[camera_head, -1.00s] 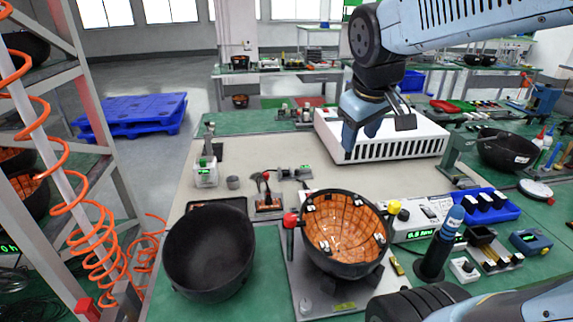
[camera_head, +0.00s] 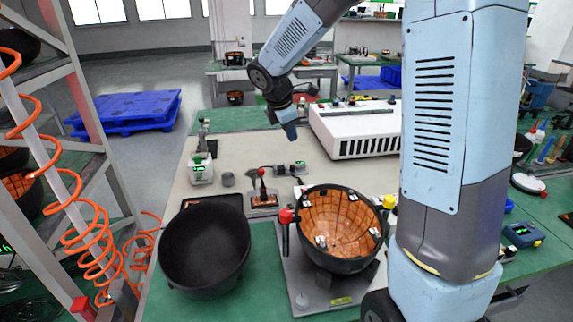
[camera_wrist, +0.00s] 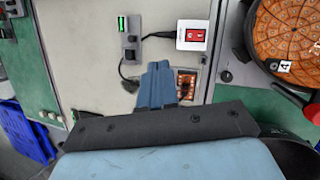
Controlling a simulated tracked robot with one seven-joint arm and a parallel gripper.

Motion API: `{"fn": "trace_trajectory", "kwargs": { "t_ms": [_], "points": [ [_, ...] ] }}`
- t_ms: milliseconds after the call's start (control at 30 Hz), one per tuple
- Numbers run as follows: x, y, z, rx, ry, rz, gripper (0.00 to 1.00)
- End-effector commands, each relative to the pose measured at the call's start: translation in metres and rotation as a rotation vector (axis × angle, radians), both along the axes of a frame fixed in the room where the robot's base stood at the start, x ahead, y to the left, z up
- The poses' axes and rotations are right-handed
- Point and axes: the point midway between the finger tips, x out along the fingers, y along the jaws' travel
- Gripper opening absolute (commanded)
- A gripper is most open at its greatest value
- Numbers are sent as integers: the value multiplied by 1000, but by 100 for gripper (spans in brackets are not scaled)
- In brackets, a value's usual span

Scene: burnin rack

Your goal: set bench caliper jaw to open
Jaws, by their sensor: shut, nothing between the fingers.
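What looks like the bench caliper (camera_head: 289,168) lies on the beige bench mat, a small grey and black device with a green display. In the wrist view a matching device (camera_wrist: 130,40) with a lit green display sits beyond my fingertips, with a dark cable beside it. The jaw's setting is too small to tell. My gripper (camera_head: 290,132) is above the mat, behind the caliper in the head view, and apart from it. Its fingers are together and empty; they also show in the wrist view (camera_wrist: 158,70).
A white box with a red switch (camera_wrist: 192,35) and a small orange board (camera_wrist: 186,84) lie close to the fingers. A black bowl (camera_head: 205,250) and an orange-lined bowl (camera_head: 340,225) stand in front. A white vented box (camera_head: 355,128) is behind right. My arm hides the bench's right side.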

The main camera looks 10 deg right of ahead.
Motion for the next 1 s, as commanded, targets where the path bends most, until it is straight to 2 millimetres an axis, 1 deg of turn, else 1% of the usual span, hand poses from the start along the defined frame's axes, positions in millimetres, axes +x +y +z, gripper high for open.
{"fn": "trace_trajectory", "kwargs": {
  "t_ms": [33,100,200,300,400,500,667,767,1000],
  "points": [
    [11,7,-14,-17,27,59,0],
    [25,16,-29,-42,59,146,0],
    [42,28,-50,-72,100,259,0],
    [54,39,-68,-94,133,354,0],
    [63,45,-81,-109,156,419,0],
    [68,49,-87,-118,166,455,0],
    [70,49,-96,-121,172,469,0],
    [73,45,-107,-121,171,468,0],
    [81,33,-145,-119,173,465,0]
  ]
}}
